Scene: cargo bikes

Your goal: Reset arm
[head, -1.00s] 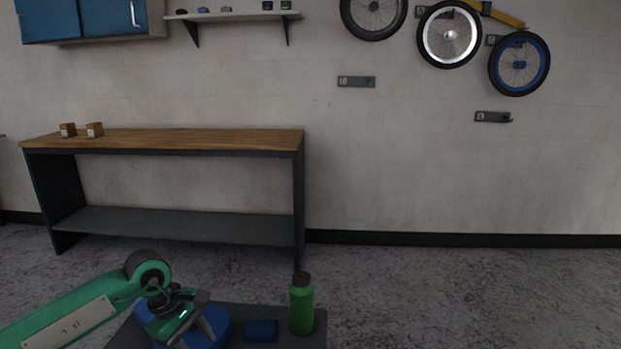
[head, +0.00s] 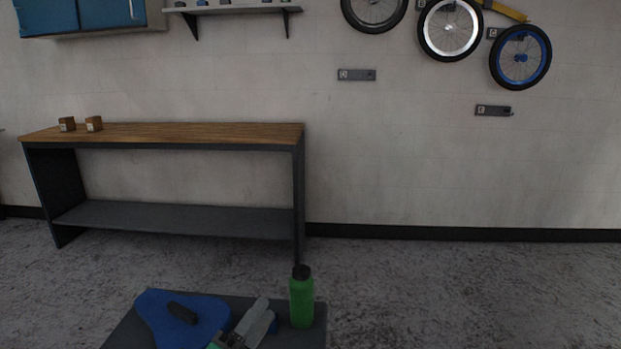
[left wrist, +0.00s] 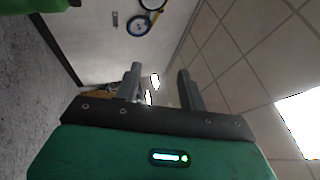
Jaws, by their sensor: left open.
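My left gripper (head: 259,322) is low in the head view, over the dark grey tray surface, between a blue item and the green bottle. Its two grey fingers stand apart with nothing between them; most of the arm is below the frame. In the left wrist view the open fingers (left wrist: 160,85) point toward the wall and ceiling. My right gripper is in no view.
The grey tray (head: 122,336) holds a flat blue item (head: 165,318) with a dark handle-like piece and an upright green bottle (head: 301,300). A wooden-topped bench (head: 200,133) with small boxes stands by the wall. Wheels (head: 520,57) hang at upper right. Floor between is clear.

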